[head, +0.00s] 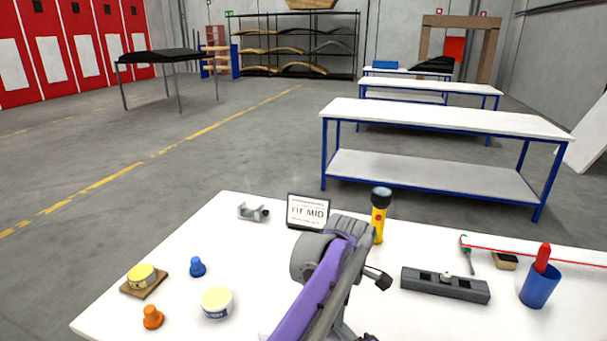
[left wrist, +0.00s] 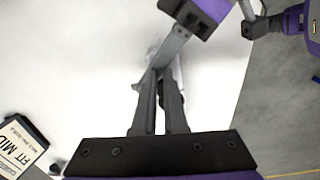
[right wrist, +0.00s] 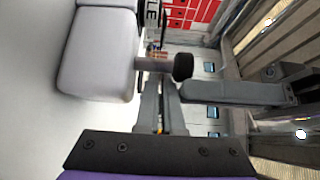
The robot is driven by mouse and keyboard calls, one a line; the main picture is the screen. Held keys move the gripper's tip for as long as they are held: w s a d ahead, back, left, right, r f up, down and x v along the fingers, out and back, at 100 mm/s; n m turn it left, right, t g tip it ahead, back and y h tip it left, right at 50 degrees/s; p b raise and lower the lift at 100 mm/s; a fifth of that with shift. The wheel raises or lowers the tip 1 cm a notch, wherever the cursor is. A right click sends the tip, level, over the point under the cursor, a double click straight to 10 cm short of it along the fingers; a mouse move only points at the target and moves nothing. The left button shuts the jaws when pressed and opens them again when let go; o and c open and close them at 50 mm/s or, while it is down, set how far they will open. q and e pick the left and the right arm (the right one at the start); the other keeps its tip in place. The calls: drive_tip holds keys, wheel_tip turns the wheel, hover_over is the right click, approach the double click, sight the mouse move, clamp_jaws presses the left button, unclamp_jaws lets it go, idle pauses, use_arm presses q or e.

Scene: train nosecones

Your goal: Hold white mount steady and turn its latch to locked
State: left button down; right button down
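The white mount (right wrist: 95,52) fills the upper left of the right wrist view. A finger of my right gripper crosses there. In the head view my purple left arm hides the mount, and the left fingertips are not clear.
The white table holds a FIT MID sign (head: 307,212), a grey clamp (head: 252,212), a yellow flashlight (head: 380,216), a dark grey block (head: 445,284), and a blue cup (head: 540,286). A white-and-yellow tub (head: 217,302) and blue (head: 197,267) and orange (head: 152,317) knobs stand left.

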use_arm(q)
drive_tip(key=shift+w+a, duration=0.15)
drive_tip(key=shift+w, duration=0.05)
idle(0.3)
drive_tip(key=shift+d+r, duration=0.1)
drive_tip(key=shift+d, duration=0.3)
wheel_tip(320, 180, up, 6)
drive_tip(key=shift+d+f, duration=0.1)
drive_tip(key=shift+s, duration=0.1)
drive_tip(key=shift+s+a+f, duration=0.2)
drive_tip(key=shift+s+f, duration=0.15)
drive_tip(key=shift+f, duration=0.65)
drive_tip(key=shift+s+a+f, duration=0.15)
drive_tip(key=shift+s+f, duration=0.15)
drive_tip(key=shift+f, duration=0.7)
drive_tip(key=shift+s+a+f, duration=0.2)
drive_tip(key=shift+s+f, duration=0.15)
drive_tip(key=shift+f, duration=0.65)
drive_tip(key=shift+w+a, duration=0.35)
drive_tip(key=shift+a, duration=0.05)
drive_tip(key=shift+w+d, duration=0.15)
drive_tip(key=shift+w, duration=0.1)
